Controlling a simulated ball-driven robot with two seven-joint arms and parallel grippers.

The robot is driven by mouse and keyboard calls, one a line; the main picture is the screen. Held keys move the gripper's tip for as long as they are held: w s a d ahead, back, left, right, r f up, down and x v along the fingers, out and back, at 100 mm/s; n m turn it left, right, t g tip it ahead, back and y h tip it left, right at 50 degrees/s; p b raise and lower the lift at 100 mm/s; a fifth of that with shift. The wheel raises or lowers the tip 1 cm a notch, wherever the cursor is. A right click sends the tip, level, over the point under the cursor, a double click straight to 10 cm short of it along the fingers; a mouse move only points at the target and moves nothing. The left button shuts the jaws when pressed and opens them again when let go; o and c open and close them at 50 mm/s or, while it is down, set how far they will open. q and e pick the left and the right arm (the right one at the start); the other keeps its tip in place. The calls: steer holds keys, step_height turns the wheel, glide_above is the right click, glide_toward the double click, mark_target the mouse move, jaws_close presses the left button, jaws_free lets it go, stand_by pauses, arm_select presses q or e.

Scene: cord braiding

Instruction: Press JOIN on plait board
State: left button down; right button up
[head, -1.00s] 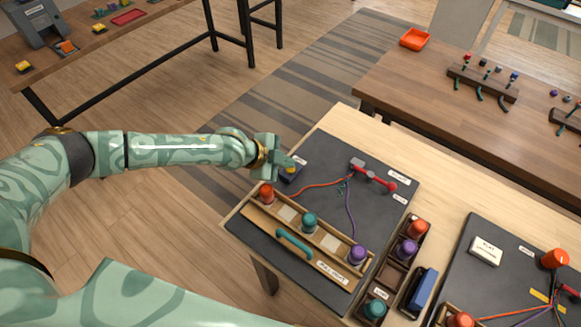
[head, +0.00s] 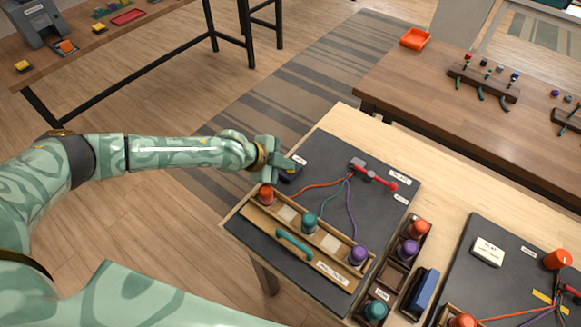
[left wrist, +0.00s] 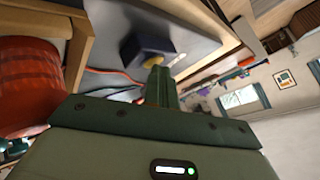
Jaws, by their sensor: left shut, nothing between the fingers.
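The plait board (head: 330,283) is dark grey and lies on a light wood table. A dark blue block (head: 291,175) sits at its far left corner; I cannot read a JOIN label on it. My left gripper (head: 285,170) is shut and empty, its tips over the block and covering its top. In the left wrist view the closed fingers (left wrist: 161,85) reach toward the dark blue block (left wrist: 150,46), where some yellow (left wrist: 126,47) shows. I cannot tell whether they touch. Orange, teal and purple cords run from a red-handled clamp (head: 373,175) to the bobbins. My right gripper is out of view.
An orange bobbin (head: 266,195) stands close by my left gripper. Teal (head: 309,222) and purple (head: 358,256) bobbins share its wooden rack. A bobbin tray (head: 393,275) and a second board (head: 482,285) lie to the right. Bare floor lies left of the table.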

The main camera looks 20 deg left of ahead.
mark_target(287, 171)
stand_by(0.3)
arm_select(q)
steer(key=shift+r+p, duration=0.75)
steer(key=shift+r, duration=0.15)
step_height(287, 171, up, 5)
steer(key=p, duration=0.4)
steer(key=shift+r, duration=0.1)
